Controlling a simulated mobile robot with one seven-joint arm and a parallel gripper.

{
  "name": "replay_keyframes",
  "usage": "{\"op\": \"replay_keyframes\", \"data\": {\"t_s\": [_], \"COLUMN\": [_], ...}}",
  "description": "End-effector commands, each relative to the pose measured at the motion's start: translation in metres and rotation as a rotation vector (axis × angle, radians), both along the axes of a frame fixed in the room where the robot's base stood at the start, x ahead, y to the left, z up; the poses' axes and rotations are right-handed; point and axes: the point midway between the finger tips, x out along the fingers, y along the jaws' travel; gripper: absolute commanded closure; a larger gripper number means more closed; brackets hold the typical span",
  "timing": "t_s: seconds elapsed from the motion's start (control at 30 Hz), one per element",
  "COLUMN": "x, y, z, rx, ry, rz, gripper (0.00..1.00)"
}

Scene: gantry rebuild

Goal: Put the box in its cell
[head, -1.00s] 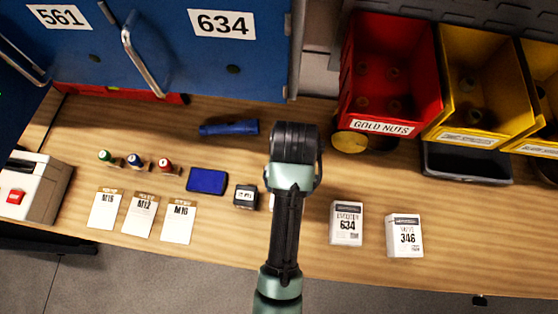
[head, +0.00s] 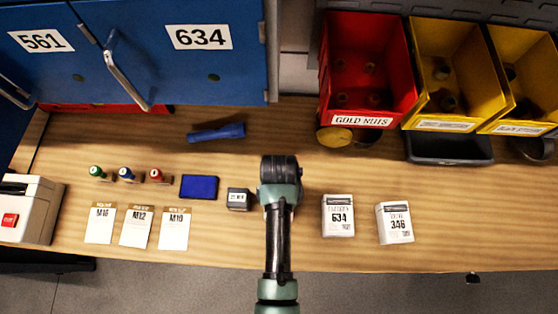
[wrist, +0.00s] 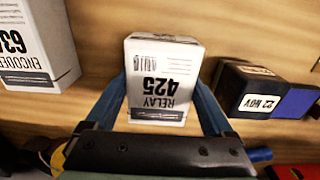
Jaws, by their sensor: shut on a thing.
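My gripper (head: 280,180) is low over the middle of the wooden bench in the head view, and its body hides what it holds there. In the wrist view its blue fingers stand on either side of a white box (wrist: 160,85) that reads RELAY 425, shown upside down. The gripper is shut on this box. I cannot tell if the box touches the bench. No cell marked 425 is in view. The blue cabinet doors at upper left read 561 (head: 40,62) and 634 (head: 225,65), and both look closed.
The encoder box 634 (head: 338,217) and box 346 (head: 395,224) stand to the right. A small dark box (head: 238,199) and a blue block (head: 199,187) are to the left. A red bin (head: 325,75) and yellow bins are at back right. A blue tool (head: 217,132) lies behind.

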Motion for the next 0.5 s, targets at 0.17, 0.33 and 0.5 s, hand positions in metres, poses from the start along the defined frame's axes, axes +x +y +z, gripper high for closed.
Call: {"op": "replay_keyframes", "data": {"t_s": [0.17,0.33,0.5], "x": [0.0004,0.0000,0.0000], "y": [0.0000,0.0000,0.0000], "z": [-0.0032,-0.0029,-0.0017], "rx": [0.000,0.000,0.000], "ry": [0.000,0.001,0.000], "rz": [0.000,0.000,0.000], "gripper": [0.86,0.00,0.00]}}
